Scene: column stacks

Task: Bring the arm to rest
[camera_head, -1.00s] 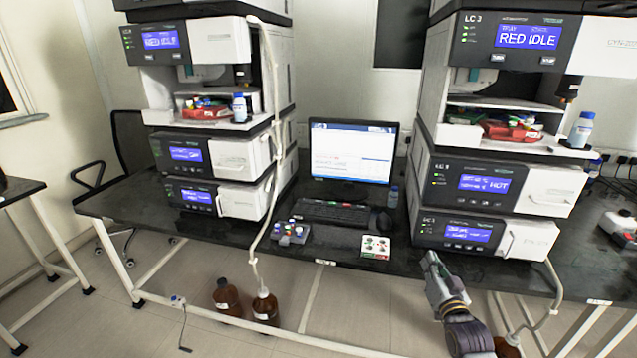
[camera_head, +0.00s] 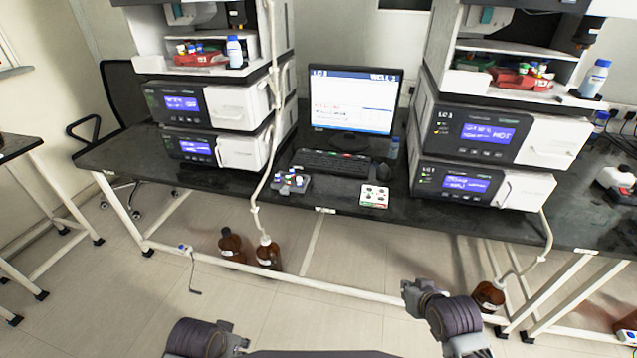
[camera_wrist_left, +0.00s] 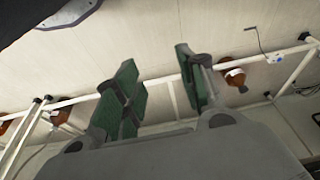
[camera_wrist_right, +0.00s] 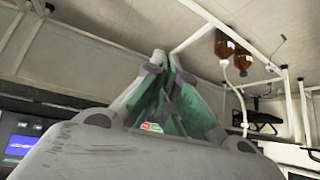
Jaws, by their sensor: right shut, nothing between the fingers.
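My right gripper (camera_wrist_right: 165,72) shows in the right wrist view with its green-padded fingers shut together and nothing held. In the head view my right forearm is at the lower right, in front of the bench and apart from it; its fingers are hard to make out there. My left gripper (camera_wrist_left: 155,62) shows in the left wrist view with its fingers spread apart and only floor and bench frame behind the gap. In the head view part of my left arm is at the bottom edge, left of the middle, and its fingers do not show clearly.
The black bench (camera_head: 340,212) carries two instrument stacks, a monitor (camera_head: 352,98), a keyboard (camera_head: 330,163), a small vial rack (camera_head: 291,182) and a white card with coloured buttons (camera_head: 374,196). Brown bottles (camera_head: 232,246) stand on the floor below. The floor in front is open.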

